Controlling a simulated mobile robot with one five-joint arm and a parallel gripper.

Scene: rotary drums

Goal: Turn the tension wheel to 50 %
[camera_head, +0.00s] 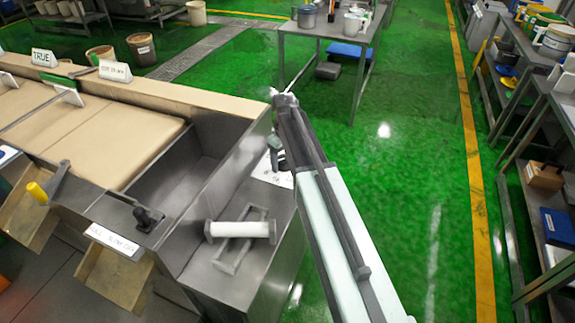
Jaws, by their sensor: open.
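I cannot make out a tension wheel for certain. A small grey-green part (274,142) shows just left of my arm, above a white printed label (266,172) on the machine's right end; my arm hides some of this area, and I cannot tell what the part is. My gripper (284,94) is at the far end of my outstretched arm, small in the picture, beyond the machine's far right corner. It is open, and nothing shows between its fingers.
The grey machine (215,185) fills the left, with a yellow-handled crank (38,191), a black knob (146,217) and a white roller (240,229). A table (330,25) stands ahead and shelves (525,100) stand right. Green floor (415,150) between them is clear.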

